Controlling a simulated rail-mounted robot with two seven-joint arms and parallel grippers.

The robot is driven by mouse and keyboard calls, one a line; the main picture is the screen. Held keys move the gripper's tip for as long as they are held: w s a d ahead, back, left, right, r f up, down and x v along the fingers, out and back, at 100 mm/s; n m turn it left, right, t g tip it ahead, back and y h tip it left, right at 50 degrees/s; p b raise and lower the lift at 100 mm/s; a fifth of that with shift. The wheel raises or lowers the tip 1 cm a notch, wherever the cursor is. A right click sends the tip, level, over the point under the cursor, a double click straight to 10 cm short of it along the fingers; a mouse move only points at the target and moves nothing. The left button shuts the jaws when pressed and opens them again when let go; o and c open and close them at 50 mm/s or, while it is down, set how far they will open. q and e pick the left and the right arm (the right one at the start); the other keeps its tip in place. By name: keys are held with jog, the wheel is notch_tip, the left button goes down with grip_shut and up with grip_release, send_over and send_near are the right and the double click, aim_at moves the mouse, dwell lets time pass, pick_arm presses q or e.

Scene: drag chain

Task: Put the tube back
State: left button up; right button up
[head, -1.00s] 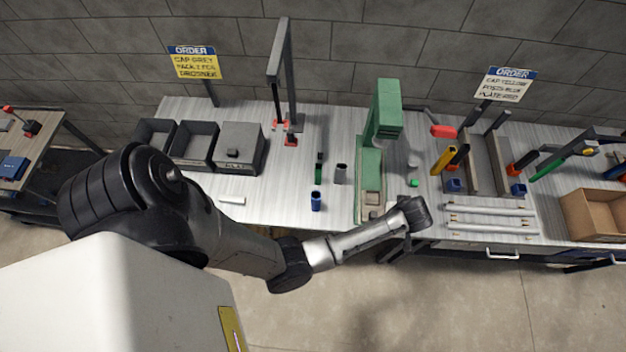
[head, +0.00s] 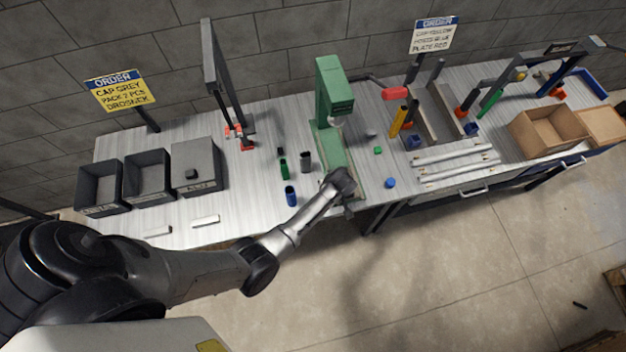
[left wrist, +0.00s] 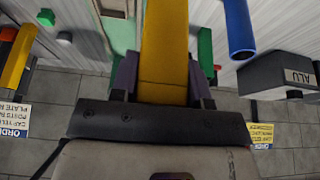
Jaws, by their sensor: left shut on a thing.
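My left gripper (left wrist: 163,78) is shut on a yellow tube (left wrist: 164,40) in the left wrist view. The tube runs up and away from between the dark fingers, and its far end is cut off by the frame. In the head view my left wrist is in front of the green press, and the held tube and fingers cannot be made out. A green tube (head: 284,169), a blue tube (head: 290,196) and a grey tube (head: 306,161) stand left of the press. Another yellow tube (head: 398,120) stands to its right. My right gripper is not in view.
The green press (head: 335,90) stands mid-bench beside my wrist. Dark bins (head: 100,205) and a lidded grey box (head: 196,165) are at left. A small blue cap (head: 390,183), pale bars (head: 455,160) and a cardboard box (head: 548,145) are at right.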

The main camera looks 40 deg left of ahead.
pick_arm(q)
jog(key=s+a+f+b, duration=0.1)
jog(key=a+f+b, duration=0.5)
jog(key=f, duration=0.2)
jog(key=shift+s+a+b, duration=0.25)
jog(key=shift+a+b, duration=0.1)
jog(key=shift+b, duration=0.05)
jog(key=shift+f, duration=0.2)
jog(key=o, duration=1.3)
jog(key=shift+c, duration=0.2)
